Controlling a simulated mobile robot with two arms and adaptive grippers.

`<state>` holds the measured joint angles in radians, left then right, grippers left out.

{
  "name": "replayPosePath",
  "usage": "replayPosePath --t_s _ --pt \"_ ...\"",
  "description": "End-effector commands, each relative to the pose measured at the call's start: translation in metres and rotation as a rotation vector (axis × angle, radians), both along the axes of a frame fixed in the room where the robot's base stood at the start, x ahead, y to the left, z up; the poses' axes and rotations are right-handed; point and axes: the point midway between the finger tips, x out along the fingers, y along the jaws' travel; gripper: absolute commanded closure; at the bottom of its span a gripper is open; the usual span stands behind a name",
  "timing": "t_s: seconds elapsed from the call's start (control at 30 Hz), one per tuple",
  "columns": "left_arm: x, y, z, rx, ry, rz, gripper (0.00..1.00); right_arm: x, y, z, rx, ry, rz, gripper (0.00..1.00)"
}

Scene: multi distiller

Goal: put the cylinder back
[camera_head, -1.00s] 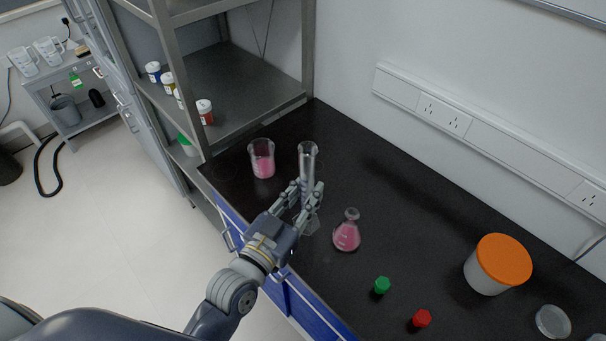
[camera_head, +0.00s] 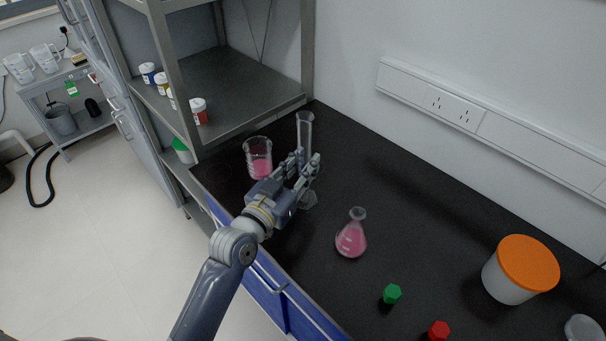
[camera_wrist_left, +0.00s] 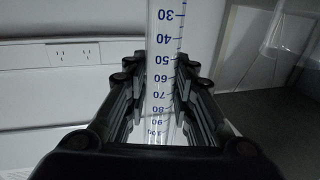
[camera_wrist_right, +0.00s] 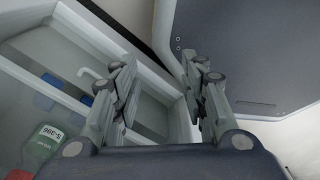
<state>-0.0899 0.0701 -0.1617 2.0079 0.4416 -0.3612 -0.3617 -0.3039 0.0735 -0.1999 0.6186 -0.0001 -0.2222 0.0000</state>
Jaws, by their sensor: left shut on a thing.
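A clear graduated cylinder (camera_head: 304,130) stands upright in my left gripper (camera_head: 306,165), over the black bench. In the left wrist view the cylinder (camera_wrist_left: 161,60) shows blue marks from 30 to 100 between the fingers, which are closed on it from both sides. Its foot shows just below the gripper in the head view; I cannot tell whether it touches the bench. A beaker with pink liquid (camera_head: 259,160) is left of the cylinder, and a conical flask with pink liquid (camera_head: 351,240) is to the front right. My right gripper (camera_wrist_right: 165,80) is open and empty in the right wrist view.
The bench also holds a green cap (camera_head: 391,293), a red cap (camera_head: 438,331) and a white tub with an orange lid (camera_head: 519,272). A metal shelf (camera_head: 230,90) with small bottles stands at the left. The bench behind the flask is clear.

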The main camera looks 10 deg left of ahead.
Motion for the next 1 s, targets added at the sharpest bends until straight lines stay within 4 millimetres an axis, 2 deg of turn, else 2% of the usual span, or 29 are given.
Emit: replayPosePath --t_s 0.03,0.43,0.47,0.5,0.53,0.9,1.0 --pt "0.0000 0.0001 -0.0041 -0.002 -0.003 0.001 1.00 -0.0013 -0.0003 -0.0060 0.000 0.002 0.000 0.60" --pt "-0.0002 -0.0003 -0.0065 -0.001 -0.002 0.000 1.00 0.0021 -0.0045 -0.0056 -0.005 -0.004 0.002 0.60" --pt "-0.0002 -0.0003 -0.0060 0.000 0.000 -0.001 0.70 0.0025 -0.0050 -0.0047 -0.005 -0.004 0.003 0.60" --pt "-0.0003 -0.0003 -0.0059 0.000 0.000 -0.001 0.60 0.0030 -0.0055 -0.0046 -0.006 -0.005 0.002 0.60" --pt "-0.0003 -0.0003 -0.0059 0.000 0.000 -0.001 0.56 0.0035 -0.0059 -0.0046 -0.006 -0.006 0.002 0.60" --pt "-0.0002 -0.0003 -0.0019 -0.002 -0.002 0.000 0.56 0.0057 -0.0068 -0.0023 -0.007 -0.010 0.002 0.60" --pt "-0.0088 0.0028 -0.0048 0.001 0.002 0.000 0.56 0.0057 -0.0067 -0.0049 -0.007 -0.010 0.002 0.60"
